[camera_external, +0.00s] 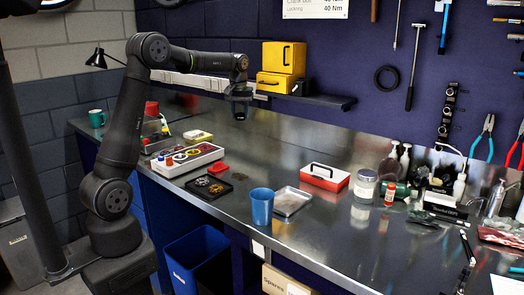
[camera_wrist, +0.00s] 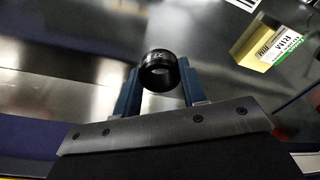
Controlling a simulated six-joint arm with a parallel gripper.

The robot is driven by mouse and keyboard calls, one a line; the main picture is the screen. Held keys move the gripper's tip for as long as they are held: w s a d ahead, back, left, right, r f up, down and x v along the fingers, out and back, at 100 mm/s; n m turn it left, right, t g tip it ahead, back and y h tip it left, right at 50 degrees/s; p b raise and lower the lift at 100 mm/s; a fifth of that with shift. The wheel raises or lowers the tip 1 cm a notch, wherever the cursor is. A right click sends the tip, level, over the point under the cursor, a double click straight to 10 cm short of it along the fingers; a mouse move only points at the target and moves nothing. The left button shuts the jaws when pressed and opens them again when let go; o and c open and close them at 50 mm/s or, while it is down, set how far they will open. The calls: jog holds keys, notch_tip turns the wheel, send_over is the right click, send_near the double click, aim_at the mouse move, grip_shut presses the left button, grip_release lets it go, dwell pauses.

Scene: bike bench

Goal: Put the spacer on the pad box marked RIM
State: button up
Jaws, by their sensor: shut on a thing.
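My gripper (camera_wrist: 160,82) is shut on the spacer, a short black ring (camera_wrist: 160,68) with small pale marks on its side, held between two blue fingers. In the external view my gripper (camera_external: 239,110) hangs in the air above the back of the metal bench; the spacer is too small to make out there. The pad box marked RIM (camera_wrist: 268,42) is a yellow box with a white and green label. It lies at the upper right of the wrist view, apart from the spacer. A small yellow and white box (camera_external: 197,136) in the external view looks like it.
A white tray of coloured parts (camera_external: 187,158) and a black tray (camera_external: 208,186) stand on the bench's left part. A blue cup (camera_external: 262,206), a metal tray (camera_external: 292,201) and a red-and-white box (camera_external: 325,177) stand farther right. A wall shelf (camera_external: 310,99) is close to my gripper.

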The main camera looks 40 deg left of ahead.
jog(key=s+a+n, duration=0.1)
jog(key=s+a, duration=0.2)
jog(key=a, duration=0.5)
jog(key=s+a+n, duration=0.1)
jog(key=s+a, duration=0.3)
jog(key=a, duration=0.4)
send_over(189, 133)
jog(key=s+d, duration=0.1)
notch_tip(189, 133, down, 6)
jog(key=shift+d+f, duration=0.1)
jog(key=shift+a+f, duration=0.2)
jog(key=shift+f, duration=1.95)
jog(key=o, duration=1)
jog(key=shift+f, duration=0.15)
notch_tip(189, 133, up, 12)
jog(key=s+d, duration=0.1)
jog(key=shift+s+d, duration=0.15)
